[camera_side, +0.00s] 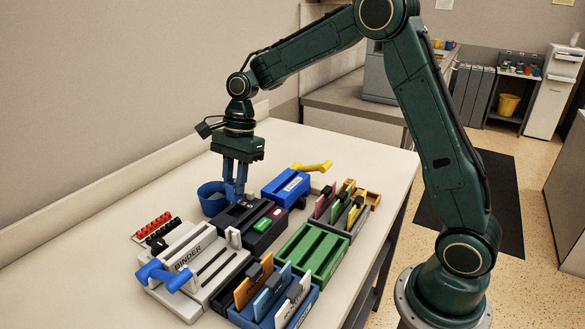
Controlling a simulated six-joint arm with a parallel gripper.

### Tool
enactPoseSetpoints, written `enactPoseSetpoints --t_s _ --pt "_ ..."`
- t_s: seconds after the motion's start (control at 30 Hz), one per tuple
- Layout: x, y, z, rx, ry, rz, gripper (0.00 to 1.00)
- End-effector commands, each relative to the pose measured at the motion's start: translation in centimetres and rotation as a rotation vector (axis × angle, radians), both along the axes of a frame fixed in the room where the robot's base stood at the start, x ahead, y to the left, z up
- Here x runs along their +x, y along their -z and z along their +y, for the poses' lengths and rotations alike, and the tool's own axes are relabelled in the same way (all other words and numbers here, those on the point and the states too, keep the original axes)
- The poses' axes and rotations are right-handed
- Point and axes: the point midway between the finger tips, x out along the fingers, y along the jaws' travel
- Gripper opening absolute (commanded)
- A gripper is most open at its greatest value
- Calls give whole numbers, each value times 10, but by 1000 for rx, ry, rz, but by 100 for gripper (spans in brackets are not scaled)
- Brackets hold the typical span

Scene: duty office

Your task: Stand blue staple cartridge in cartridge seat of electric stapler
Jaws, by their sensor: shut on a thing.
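My gripper (236,184) points straight down and is shut on the blue staple cartridge (232,191). The cartridge is small in the view and mostly hidden by the fingers. It is at the back left end of a dark machine with a green panel (262,225), which looks like the electric stapler. The cartridge seat is hard to make out behind the fingers. I cannot tell whether the cartridge touches the stapler or hangs just above it.
A blue cup (211,203) stands close left of my gripper. A white binder machine (190,264) with a blue handle is in front. A blue device (286,188) with a yellow handle, a green rack (312,254), and holders of upright pieces (342,214) (273,303) crowd the right and front.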

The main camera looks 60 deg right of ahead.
Motion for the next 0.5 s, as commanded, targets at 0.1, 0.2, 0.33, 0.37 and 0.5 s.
enactPoseSetpoints --t_s 0.1,0.2,0.33,0.37,0.5 --pt "0 7 0 1 0 2 1" --pt "0 13 0 0 0 2 1" --pt "0 20 0 1 0 1 1" --pt "0 22 0 1 0 1 1" --pt "-1 30 0 0 0 2 1"
